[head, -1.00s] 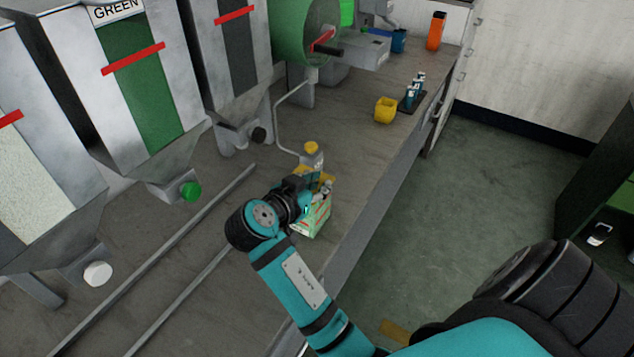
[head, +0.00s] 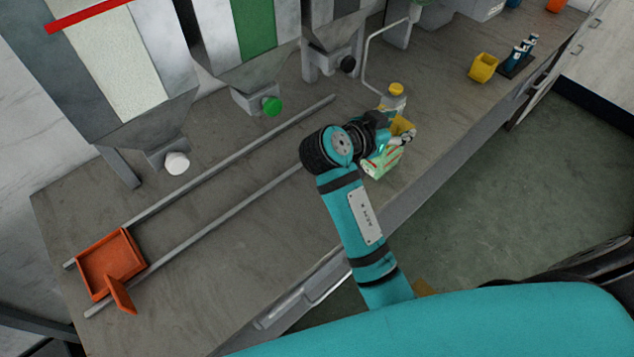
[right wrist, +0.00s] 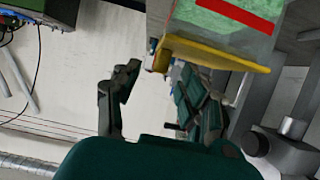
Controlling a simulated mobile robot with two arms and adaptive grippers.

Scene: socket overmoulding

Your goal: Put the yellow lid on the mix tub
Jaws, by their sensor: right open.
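The mix tub (head: 379,164), pale green with red stripes, stands near the front edge of the bench, partly hidden by my right gripper. Yellow (head: 402,126) shows at its top, which I take for the lid. In the right wrist view the tub (right wrist: 230,16) is at the top, and the yellow lid (right wrist: 215,53) lies flat against its rim with a small tab at one end. My right gripper (head: 387,141) is at the tub's upper side. Its fingers (right wrist: 155,92) are spread and empty, apart from the lid in that view. My left gripper is not in view.
A nozzle unit with a yellow cap (head: 396,91) stands just behind the tub. Hoppers with a green knob (head: 272,106) and a white knob (head: 177,163) line the back. Two rails lead to an orange tray (head: 112,262). A yellow bin (head: 483,67) is farther right.

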